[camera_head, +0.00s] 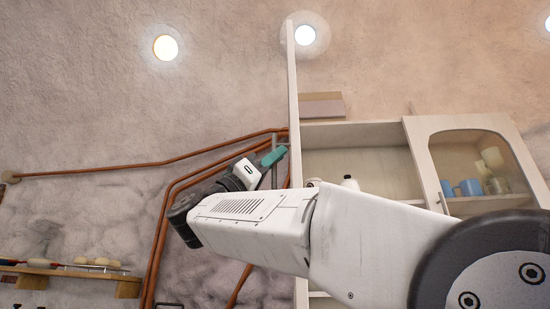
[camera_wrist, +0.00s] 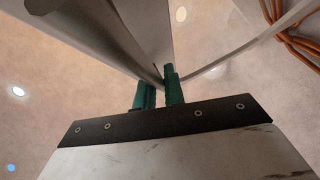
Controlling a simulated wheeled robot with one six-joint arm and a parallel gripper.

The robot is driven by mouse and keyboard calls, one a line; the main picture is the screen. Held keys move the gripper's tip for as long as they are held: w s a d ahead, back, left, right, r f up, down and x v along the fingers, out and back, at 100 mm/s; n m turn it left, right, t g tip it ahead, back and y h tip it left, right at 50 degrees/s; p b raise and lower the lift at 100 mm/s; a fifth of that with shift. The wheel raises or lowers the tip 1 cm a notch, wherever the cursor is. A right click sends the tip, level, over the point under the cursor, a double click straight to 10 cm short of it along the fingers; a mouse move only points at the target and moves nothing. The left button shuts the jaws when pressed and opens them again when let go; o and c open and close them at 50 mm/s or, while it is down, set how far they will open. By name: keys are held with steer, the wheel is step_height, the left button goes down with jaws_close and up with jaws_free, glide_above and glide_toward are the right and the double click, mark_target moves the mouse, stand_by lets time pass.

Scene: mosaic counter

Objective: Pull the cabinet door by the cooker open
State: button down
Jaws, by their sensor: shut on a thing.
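The cabinet door (camera_head: 293,85) stands swung outward, seen almost edge-on as a tall pale strip at the left side of the wall cabinet (camera_head: 362,132). The cabinet's inside shows to the right of it. My gripper (camera_head: 273,157) is at the left face of the door, its teal fingers shut on the thin grey door handle (camera_head: 274,178). In the wrist view, the fingers (camera_wrist: 159,90) close around the handle, and their grip is partly hidden. My white arm covers the lower part of the door and cabinet.
A glass-fronted cabinet door (camera_head: 432,165) at the right is shut, with blue mugs (camera_head: 468,187) behind it. Copper pipes (camera_head: 160,225) run along the wall to the left. A wooden shelf (camera_head: 60,272) with small items is at lower left. The cooker is not seen.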

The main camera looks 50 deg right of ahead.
steer(key=c, duration=1.5)
jaws_free()
steer(key=v, duration=0.7)
steer(key=shift+w+a+f, duration=0.2)
steer(key=shift+a+f, duration=0.05)
steer(key=shift+f, duration=0.05)
